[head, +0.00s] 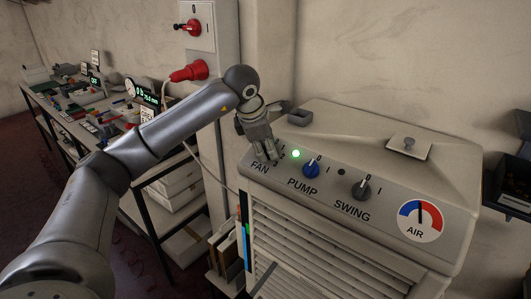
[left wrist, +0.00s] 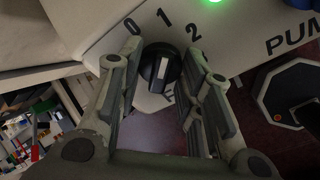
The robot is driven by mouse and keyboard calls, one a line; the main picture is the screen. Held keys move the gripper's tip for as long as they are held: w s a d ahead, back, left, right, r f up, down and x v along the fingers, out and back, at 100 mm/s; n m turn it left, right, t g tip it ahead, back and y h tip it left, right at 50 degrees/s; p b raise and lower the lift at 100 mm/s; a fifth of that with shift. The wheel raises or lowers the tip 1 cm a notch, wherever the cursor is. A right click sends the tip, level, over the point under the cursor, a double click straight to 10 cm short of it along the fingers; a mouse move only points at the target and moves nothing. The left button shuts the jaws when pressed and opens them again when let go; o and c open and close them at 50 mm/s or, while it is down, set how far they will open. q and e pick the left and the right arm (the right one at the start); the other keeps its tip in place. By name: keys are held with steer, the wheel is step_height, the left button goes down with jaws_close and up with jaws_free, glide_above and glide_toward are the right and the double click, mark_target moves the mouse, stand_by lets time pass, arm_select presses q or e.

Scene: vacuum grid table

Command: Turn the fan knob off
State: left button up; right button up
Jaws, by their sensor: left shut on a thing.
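The fan knob (left wrist: 160,68) is black with a white line and sits on the cooler's sloped panel beside the marks 0, 1 and 2. In the left wrist view its line points roughly toward the 1. My left gripper (head: 268,157) is at the FAN label in the head view and hides the knob there. A green light (head: 296,153) glows beside the knob. My right gripper is not in view.
The blue pump knob (head: 311,169), the dark swing knob (head: 361,189) and the AIR dial (head: 420,221) sit to the right on the same panel. A red plug (head: 190,72) is on the wall behind my left arm. A cluttered bench (head: 84,139) stands at left.

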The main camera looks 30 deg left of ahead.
arm_select(q)
steer(key=n+b, duration=0.1)
steer(key=n, duration=0.3)
steer(key=shift+n, duration=0.3)
steer(key=n+b, duration=0.1)
steer(key=n, duration=0.3)
steer(key=shift+a+r+n+h, duration=0.1)
steer(key=shift+r+n+h, duration=0.05)
steer(key=shift+n+h, duration=0.2)
steer(key=shift+w+b, duration=0.1)
steer(key=shift+b, duration=0.2)
steer(key=o, duration=1)
steer(key=shift+o, duration=0.2)
steer(key=v, duration=1.2)
